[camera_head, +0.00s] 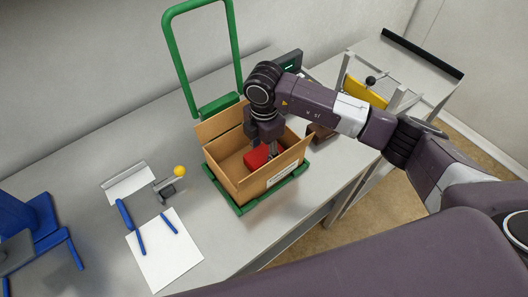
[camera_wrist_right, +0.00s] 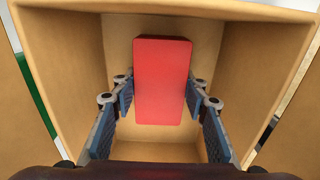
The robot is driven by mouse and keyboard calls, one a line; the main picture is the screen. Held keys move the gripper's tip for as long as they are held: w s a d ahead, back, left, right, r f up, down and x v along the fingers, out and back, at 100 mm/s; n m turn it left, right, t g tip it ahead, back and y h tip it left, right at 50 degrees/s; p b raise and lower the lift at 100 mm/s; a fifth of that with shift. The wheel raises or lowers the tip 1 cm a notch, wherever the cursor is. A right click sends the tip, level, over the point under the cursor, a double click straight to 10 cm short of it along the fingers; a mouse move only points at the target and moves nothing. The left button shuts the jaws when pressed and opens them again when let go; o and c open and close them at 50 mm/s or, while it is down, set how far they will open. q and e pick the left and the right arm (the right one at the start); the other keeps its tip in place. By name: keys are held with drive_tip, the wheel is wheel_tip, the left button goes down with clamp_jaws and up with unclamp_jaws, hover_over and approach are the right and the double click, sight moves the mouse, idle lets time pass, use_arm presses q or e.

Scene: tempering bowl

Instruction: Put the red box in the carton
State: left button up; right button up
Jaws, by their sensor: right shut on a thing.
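The red box (camera_head: 257,157) is inside the open carton (camera_head: 228,184), below the rim level in the head view. My right gripper (camera_head: 271,148) reaches down into the carton from above. In the right wrist view the red box (camera_wrist_right: 163,80) sits between the two fingers of my right gripper (camera_wrist_right: 160,95), which is shut on it. The carton walls (camera_wrist_right: 255,70) surround the box and fingers in that view. Whether the box touches the carton floor I cannot tell. My left gripper is not in view.
The carton stands on a green frame (camera_head: 247,209) with a tall handle (camera_head: 171,50), with its flaps open. A white paper (camera_head: 165,262), blue rods (camera_head: 124,214) and a yellow ball (camera_head: 180,171) lie to the left. A small brown block (camera_head: 321,132) is just right of the carton.

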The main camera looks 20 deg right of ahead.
drive_tip(key=o, duration=0.5)
drive_tip(key=shift+f, duration=0.15)
drive_tip(key=o, duration=0.5)
drive_tip(key=shift+c, duration=0.2)
drive_tip(key=shift+r, duration=0.6)
wheel_tip(320, 180, up, 11)
drive_tip(key=b, duration=0.2)
drive_tip(key=shift+b, duration=0.35)
